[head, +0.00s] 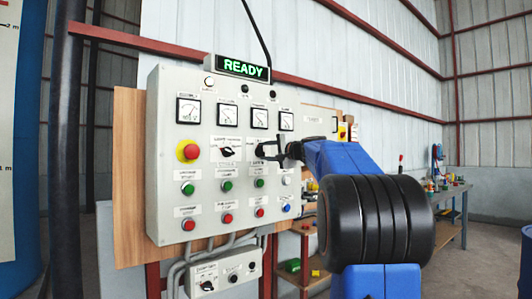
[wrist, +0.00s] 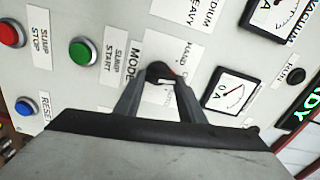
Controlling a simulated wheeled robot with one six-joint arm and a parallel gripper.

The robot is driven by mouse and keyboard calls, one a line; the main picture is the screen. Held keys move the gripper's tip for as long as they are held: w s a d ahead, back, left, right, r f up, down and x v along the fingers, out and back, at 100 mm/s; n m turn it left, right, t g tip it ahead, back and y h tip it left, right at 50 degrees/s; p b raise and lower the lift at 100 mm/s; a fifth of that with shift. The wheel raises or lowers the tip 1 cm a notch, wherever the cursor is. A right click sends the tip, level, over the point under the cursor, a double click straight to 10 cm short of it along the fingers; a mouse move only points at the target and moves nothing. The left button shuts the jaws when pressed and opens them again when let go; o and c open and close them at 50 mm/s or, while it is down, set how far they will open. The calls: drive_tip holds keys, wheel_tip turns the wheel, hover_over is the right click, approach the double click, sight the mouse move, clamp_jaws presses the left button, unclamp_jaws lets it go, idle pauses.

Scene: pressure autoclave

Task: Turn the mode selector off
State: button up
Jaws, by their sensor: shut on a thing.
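The mode selector (wrist: 160,69) is a small dark knob on the grey control panel (head: 153,200), beside a label reading MODE and partly visible HAND lettering in the wrist view. My gripper (wrist: 163,80) is shut on the knob, with one finger on each side of it. The fingers hide much of the knob, so its exact pointing direction cannot be told. In the head view my gripper (head: 268,151) reaches the panel from the right and covers most of the selector.
A second black selector (head: 227,152) sits to the left. A red emergency button (head: 188,151), gauges (head: 188,110) above and coloured push buttons (head: 226,186) below surround the spot. A green READY display (head: 245,67) tops the panel. A workbench (head: 450,192) stands at right.

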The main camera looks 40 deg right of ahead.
drive_tip(key=shift+f+m, duration=0.1)
drive_tip(key=shift+m, duration=0.5)
drive_tip(key=o, duration=1)
drive_tip(key=shift+d, duration=0.1)
drive_tip(key=shift+o, duration=0.2)
drive_tip(key=s, duration=1.7)
drive_tip(key=shift+s+d, duration=0.2)
drive_tip(key=shift+d, duration=0.05)
